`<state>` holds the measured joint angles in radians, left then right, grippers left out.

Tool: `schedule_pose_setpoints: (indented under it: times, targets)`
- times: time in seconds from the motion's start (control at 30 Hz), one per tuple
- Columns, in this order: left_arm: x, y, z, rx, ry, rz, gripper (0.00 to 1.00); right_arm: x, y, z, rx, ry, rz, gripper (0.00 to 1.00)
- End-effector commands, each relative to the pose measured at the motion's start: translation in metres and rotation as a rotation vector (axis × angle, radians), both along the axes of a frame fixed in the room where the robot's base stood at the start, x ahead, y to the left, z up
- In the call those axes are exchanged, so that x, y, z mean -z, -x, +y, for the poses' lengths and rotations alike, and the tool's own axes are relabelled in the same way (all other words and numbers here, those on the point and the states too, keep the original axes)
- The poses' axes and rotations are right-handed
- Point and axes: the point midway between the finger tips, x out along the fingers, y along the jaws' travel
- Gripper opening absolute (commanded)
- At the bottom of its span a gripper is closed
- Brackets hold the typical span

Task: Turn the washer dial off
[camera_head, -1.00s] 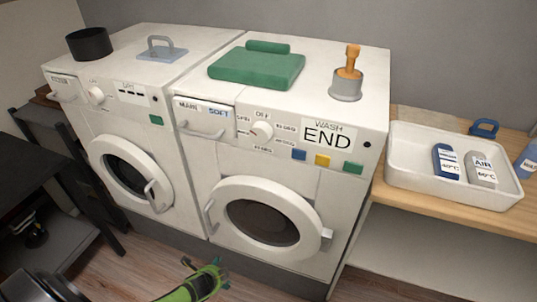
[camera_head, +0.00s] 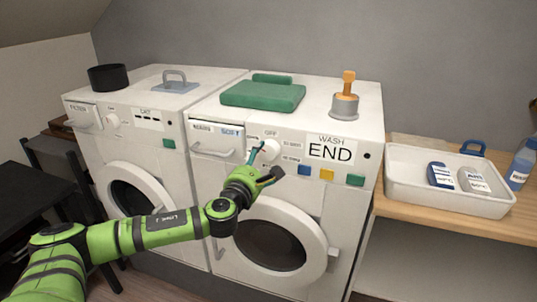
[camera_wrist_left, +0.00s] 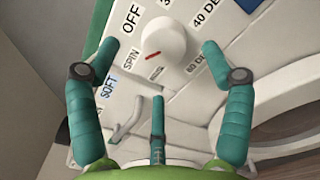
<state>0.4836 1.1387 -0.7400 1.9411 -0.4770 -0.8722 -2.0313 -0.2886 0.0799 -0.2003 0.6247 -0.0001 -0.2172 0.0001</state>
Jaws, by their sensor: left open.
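The white washer dial (camera_head: 270,147) is on the front panel of the right-hand washer (camera_head: 310,110), left of the "WASH END" display (camera_head: 330,148). In the left wrist view the dial (camera_wrist_left: 165,40) has a red mark on its lower left side, toward the "SPIN" label; "OFF" is printed to its upper left. My left gripper (camera_head: 265,164) is just in front of the dial, partly covering it in the head view. Its green fingers (camera_wrist_left: 160,48) are open, one on each side of the dial, with a gap to it. A third finger is below. My right gripper is out of view.
A second machine (camera_head: 130,120) stands to the left. A drawer handle (camera_head: 212,150) sticks out left of the dial. Blue, yellow and green buttons (camera_head: 327,174) lie to its right. A white tray (camera_head: 440,202) with bottles stands on the wooden counter.

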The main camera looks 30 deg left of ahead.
Motion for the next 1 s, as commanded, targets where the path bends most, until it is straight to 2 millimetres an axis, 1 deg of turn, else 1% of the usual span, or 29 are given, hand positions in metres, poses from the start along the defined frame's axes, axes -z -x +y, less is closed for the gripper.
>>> schedule_pose_setpoints:
  times: [0.03, 0.1, 0.17, 0.3, 0.4, 0.53, 0.77, 0.8, 0.87, 0.9, 0.93, 1.0]
  targets:
    - [-0.002, -0.008, 0.002, -0.002, 0.003, -0.001, 0.8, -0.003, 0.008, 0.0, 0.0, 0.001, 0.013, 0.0]
    - [-0.003, -0.018, 0.004, -0.002, 0.004, -0.002, 0.8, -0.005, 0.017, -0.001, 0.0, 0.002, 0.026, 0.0]
    - [-0.002, -0.027, 0.006, -0.002, 0.005, -0.001, 0.8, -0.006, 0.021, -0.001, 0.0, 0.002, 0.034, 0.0]
    - [-0.002, -0.043, 0.01, -0.001, 0.006, -0.001, 0.8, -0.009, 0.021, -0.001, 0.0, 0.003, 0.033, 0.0]
    - [-0.001, -0.051, 0.012, 0.0, 0.005, 0.0, 0.8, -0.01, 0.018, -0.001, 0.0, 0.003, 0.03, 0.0]
    - [0.0, -0.056, 0.013, 0.0, 0.005, 0.001, 0.8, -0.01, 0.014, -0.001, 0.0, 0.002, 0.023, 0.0]
    - [0.0, -0.056, 0.013, 0.001, 0.005, 0.001, 0.8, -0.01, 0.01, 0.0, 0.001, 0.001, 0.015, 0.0]
    - [0.0, -0.056, 0.013, 0.001, 0.005, 0.001, 0.72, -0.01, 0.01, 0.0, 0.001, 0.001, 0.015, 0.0]
    - [0.0, -0.056, 0.013, 0.001, 0.005, 0.001, 0.48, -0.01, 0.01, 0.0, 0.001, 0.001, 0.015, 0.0]
    - [0.0, -0.056, 0.013, 0.001, 0.005, 0.001, 0.32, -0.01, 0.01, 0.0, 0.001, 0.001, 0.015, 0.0]
    - [0.0, -0.056, 0.013, 0.001, 0.005, 0.001, 0.26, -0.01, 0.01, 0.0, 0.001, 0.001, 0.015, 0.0]
    - [0.0, -0.056, 0.013, 0.002, 0.006, 0.0, 0.26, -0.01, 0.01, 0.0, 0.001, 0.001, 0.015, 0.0]
